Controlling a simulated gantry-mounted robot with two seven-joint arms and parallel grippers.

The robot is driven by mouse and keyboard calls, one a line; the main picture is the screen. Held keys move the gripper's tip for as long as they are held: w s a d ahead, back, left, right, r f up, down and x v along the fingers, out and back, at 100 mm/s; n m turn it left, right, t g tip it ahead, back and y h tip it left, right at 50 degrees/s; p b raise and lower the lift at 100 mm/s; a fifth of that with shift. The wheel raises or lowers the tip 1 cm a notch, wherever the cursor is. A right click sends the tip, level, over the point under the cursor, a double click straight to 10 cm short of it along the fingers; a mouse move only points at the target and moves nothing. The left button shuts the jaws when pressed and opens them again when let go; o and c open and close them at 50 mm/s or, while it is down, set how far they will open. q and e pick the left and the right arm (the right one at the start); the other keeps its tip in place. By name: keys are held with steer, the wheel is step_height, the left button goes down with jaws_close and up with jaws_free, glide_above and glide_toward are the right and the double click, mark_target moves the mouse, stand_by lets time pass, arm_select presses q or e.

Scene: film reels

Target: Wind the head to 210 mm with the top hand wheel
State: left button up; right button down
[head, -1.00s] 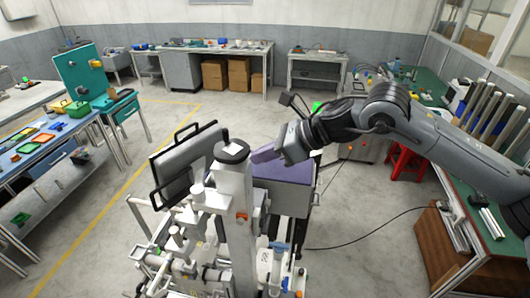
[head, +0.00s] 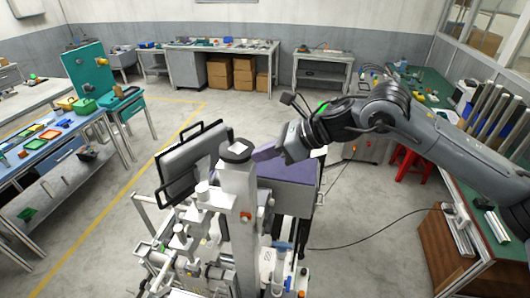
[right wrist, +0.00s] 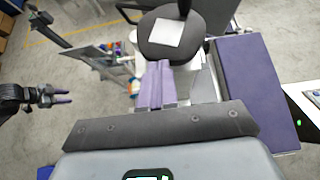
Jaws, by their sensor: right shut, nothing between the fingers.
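The top hand wheel (head: 237,152) is a dark round disc with a pale square on it, on top of the pale upright column (head: 238,205). It also shows in the right wrist view (right wrist: 160,50), with a dark upright knob at its far edge. My right gripper (head: 256,154) has purple fingers, shut and empty, close to the wheel's right side. In the right wrist view its fingers (right wrist: 156,82) sit at the disc's near edge; I cannot tell whether they touch. My left gripper (right wrist: 62,95) shows at the left of that view, its fingers apart. I cannot read a height scale.
Floor at left is clear.

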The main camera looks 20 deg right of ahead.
steer(key=shift+w, duration=0.1)
steer(key=shift+w+d, duration=0.35)
steer(key=shift+w, duration=0.1)
steer(key=shift+p, duration=0.3)
steer(key=shift+w+d+f, duration=0.1)
steer(key=shift+w+d, duration=0.1)
steer(key=shift+w, duration=0.3)
